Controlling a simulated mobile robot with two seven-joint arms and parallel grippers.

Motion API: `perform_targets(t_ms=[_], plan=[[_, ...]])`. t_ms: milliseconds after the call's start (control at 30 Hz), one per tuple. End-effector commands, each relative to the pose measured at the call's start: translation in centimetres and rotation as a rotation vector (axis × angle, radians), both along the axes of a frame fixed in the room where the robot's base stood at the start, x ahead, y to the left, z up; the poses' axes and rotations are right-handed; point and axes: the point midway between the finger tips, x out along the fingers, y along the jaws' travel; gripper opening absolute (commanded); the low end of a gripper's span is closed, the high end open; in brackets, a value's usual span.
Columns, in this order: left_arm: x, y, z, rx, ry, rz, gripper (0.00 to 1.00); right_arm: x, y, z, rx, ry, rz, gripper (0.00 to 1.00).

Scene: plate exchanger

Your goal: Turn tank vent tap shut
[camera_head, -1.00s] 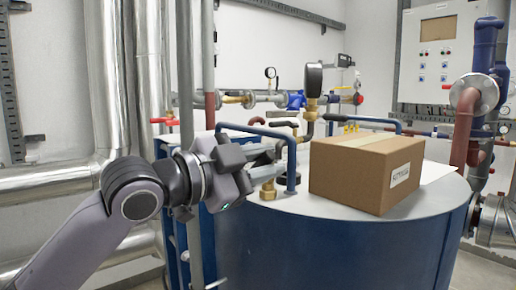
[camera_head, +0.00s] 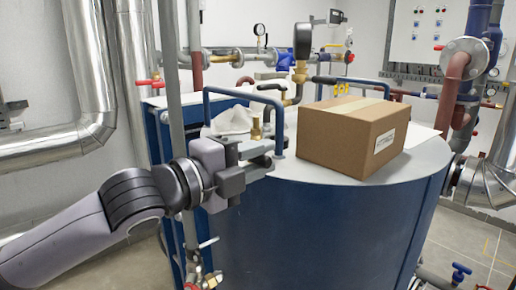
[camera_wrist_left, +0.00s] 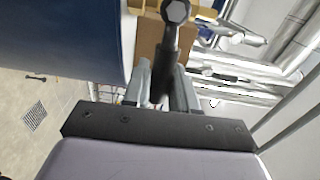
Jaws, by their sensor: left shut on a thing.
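The blue tank (camera_head: 320,230) has a pale top with brass fittings. My left gripper (camera_head: 262,160) is at the tank's near left rim, just below a brass fitting (camera_head: 256,128) and beside a blue rail. In the left wrist view my left gripper (camera_wrist_left: 163,88) is shut on a dark lever, the tap handle (camera_wrist_left: 170,52), which runs between its fingers to a hex nut. In the head view the fingers hide most of this handle. I cannot tell the tap's exact angle. My right gripper is not in view.
A cardboard box (camera_head: 354,135) sits on the tank top, right of the gripper. A blue rail (camera_head: 244,95) arches close by, and a crumpled white cloth (camera_head: 234,121) lies behind. A grey vertical pipe (camera_head: 172,80) stands left of the gripper.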

Motion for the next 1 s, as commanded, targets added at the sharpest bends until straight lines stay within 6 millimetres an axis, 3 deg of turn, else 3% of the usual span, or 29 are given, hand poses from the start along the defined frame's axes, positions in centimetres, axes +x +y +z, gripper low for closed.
perform_targets(t_ms=[567,600,667,1000], plan=[[-0.01,-0.02,-0.39,0.025,-0.029,0.0,0.0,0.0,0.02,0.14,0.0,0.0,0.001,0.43],[-0.01,-0.02,-0.4,0.025,-0.029,0.0,0.3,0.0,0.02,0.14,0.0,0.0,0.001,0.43],[0.0,-0.01,-0.39,0.025,-0.029,0.0,0.48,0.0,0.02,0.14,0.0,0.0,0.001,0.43],[-0.09,0.17,-0.29,0.022,-0.029,0.001,0.48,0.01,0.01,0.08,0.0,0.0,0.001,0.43]])
